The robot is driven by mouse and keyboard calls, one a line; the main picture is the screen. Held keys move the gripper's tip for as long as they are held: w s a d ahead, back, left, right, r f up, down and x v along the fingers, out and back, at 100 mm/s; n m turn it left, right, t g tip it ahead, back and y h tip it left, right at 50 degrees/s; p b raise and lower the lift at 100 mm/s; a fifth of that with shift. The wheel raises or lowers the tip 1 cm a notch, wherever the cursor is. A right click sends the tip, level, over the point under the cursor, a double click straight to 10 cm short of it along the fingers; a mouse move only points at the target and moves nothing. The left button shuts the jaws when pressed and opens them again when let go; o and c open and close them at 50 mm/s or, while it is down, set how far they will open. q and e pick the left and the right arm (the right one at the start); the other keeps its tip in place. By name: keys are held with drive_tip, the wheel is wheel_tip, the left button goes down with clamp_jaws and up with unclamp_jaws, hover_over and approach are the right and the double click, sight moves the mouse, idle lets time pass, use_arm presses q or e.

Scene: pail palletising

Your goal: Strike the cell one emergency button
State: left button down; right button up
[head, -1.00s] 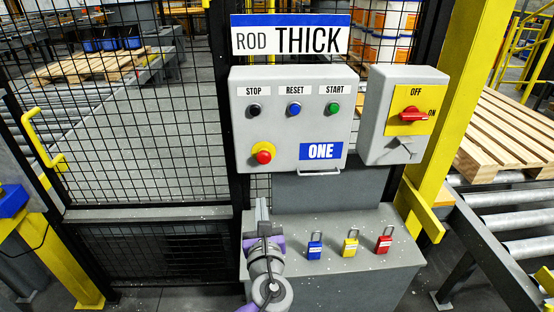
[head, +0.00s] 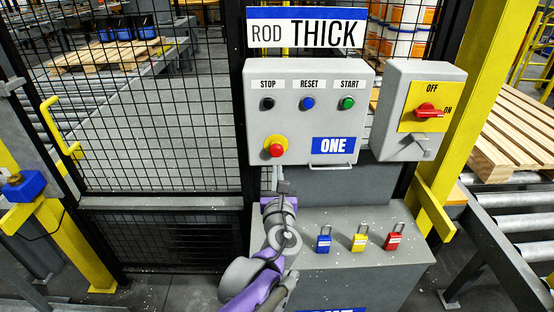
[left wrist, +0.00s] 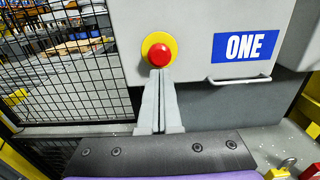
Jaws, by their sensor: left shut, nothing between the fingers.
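The red emergency button (head: 276,150) on its yellow collar sits at the lower left of the grey control box (head: 358,100) marked ONE. It also shows in the left wrist view, where the red button (left wrist: 159,54) is fully visible. My left gripper (head: 275,172) is shut and empty, with its fingers pointing up toward the box just below the button. In the left wrist view the closed fingertips (left wrist: 165,74) overlap the bottom of the yellow collar. I cannot tell whether they touch it. My right gripper is not in view.
Black STOP (head: 268,103), blue RESET (head: 307,103) and green START (head: 347,103) buttons line the box top. A red rotary switch (head: 428,111) is at right. Blue, yellow and red padlocks stand on the grey ledge (head: 350,225). A mesh fence (head: 150,120) is at left.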

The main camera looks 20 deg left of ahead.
sight(277, 153)
use_arm(q)
drive_tip(key=x, duration=0.5)
drive_tip(key=shift+w+a, duration=0.1)
drive_tip(key=shift+w, duration=0.25)
drive_tip(key=shift+p, duration=0.3)
